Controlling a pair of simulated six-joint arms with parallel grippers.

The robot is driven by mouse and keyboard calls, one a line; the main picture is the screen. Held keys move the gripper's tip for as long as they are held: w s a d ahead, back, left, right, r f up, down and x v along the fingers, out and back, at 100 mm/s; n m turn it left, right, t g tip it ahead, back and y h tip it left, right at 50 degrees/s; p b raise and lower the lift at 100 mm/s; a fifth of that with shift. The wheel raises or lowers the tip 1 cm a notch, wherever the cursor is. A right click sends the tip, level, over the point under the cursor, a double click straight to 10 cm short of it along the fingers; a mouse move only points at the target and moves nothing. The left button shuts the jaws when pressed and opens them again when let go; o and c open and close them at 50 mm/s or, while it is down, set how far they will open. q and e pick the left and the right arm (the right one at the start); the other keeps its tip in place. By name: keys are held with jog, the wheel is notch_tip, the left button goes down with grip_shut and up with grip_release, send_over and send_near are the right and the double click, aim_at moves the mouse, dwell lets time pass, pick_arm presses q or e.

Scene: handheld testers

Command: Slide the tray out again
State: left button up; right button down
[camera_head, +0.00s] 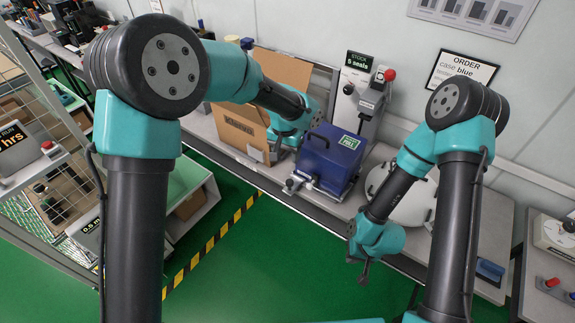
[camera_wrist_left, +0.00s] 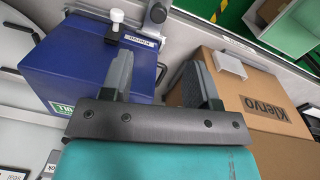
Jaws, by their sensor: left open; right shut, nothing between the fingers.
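The blue case (camera_head: 330,158), with a dark handle and a green label, sits on a grey metal tray-like base (camera_head: 318,191) at the bench's front edge. Metal fittings show at the base's front left. In the left wrist view the blue case (camera_wrist_left: 75,60) has a white-knobbed clamp near its edge. My left gripper (camera_wrist_left: 160,66) is open and empty, above the gap between the case and a cardboard box (camera_wrist_left: 265,95). In the head view its fingers are hard to make out. My right gripper (camera_head: 361,275) is shut and empty, hanging in front of the bench, apart from the case.
The open cardboard box (camera_head: 243,130) stands close left of the case. A grey column with a red knob (camera_head: 389,75) stands behind it. A round white lid-like thing (camera_head: 420,192) lies right of the case, partly behind my right arm. The green floor ahead of the bench is clear.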

pick_arm(q)
notch_tip(320, 180, up, 4)
jog(key=shift+a+r, duration=0.1)
jog(key=shift+r, duration=0.05)
dwell(0.5)
jog(key=s+a+f+n+h, duration=0.1)
jog(key=s+a+f, duration=0.2)
jog(key=a+f, duration=0.5)
jog(key=s+a+f+n+h, duration=0.1)
jog(key=s+a+f+n, duration=0.2)
jog(key=f, duration=0.8)
jog(key=s+a+f+n, duration=0.1)
jog(key=s+a+f, duration=0.4)
jog(key=s, duration=0.3)
jog(key=s+a+f+n+t+h, duration=0.1)
jog(key=s+a+f+n, duration=0.1)
jog(key=s+a+f, duration=0.4)
jog(key=s+a, duration=0.2)
jog(key=shift+s+a+f, duration=0.15)
jog(key=shift+s+a, duration=0.05)
jog(key=shift+s, duration=0.1)
